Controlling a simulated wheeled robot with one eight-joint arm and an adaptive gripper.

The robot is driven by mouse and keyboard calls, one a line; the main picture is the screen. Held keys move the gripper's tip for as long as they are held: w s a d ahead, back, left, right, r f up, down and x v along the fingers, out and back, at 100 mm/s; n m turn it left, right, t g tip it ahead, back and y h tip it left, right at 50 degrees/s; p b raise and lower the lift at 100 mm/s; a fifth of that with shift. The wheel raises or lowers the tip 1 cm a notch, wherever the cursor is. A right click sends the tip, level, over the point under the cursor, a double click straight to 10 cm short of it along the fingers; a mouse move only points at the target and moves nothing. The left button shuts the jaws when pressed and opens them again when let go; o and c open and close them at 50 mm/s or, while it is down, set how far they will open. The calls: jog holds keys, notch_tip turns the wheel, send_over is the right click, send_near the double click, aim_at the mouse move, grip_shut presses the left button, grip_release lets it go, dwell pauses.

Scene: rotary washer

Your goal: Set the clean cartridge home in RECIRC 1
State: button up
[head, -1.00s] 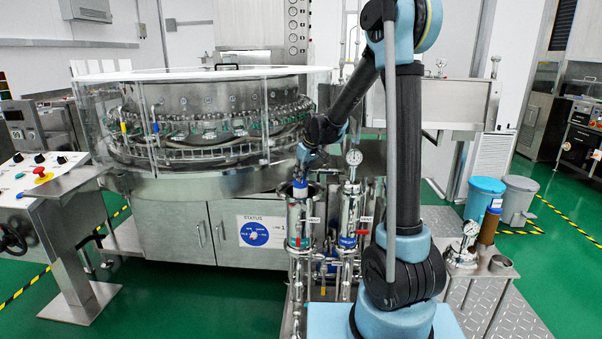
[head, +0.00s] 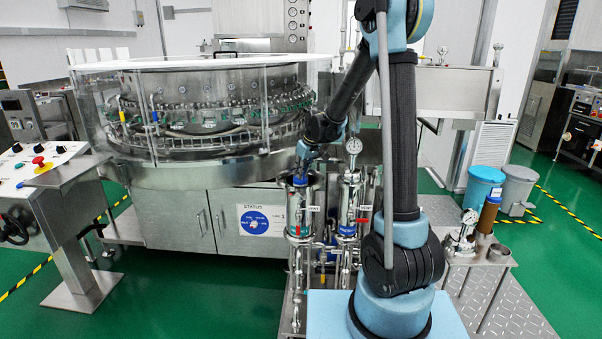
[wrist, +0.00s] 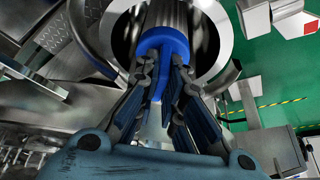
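The clean cartridge shows as a blue cap (wrist: 162,48) with a pale ribbed body (wrist: 165,15) in the wrist view. My gripper (wrist: 161,80) has its dark fingers closed on the narrow blue grip below that cap. In the head view my gripper (head: 304,157) is above the left steel housing (head: 300,211), with the blue cap (head: 301,180) at its mouth. The wrist view shows the cartridge body inside the round rim (wrist: 222,38). Its lower end and seat are hidden. I cannot read which housing is RECIRC 1.
Right beside it stands a second housing (head: 347,215) topped by a gauge (head: 354,146). The rotary washer (head: 210,110) is behind. A brown cartridge (head: 488,216), a gauged lid (head: 467,232) and an empty ring (head: 499,253) are on the stand at right.

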jog(key=o, duration=0.5)
jog(key=shift+r, duration=0.1)
jog(key=v, duration=1.1)
jog(key=shift+d+r, duration=0.2)
jog(key=shift+r, duration=0.1)
jog(key=shift+s, duration=0.1)
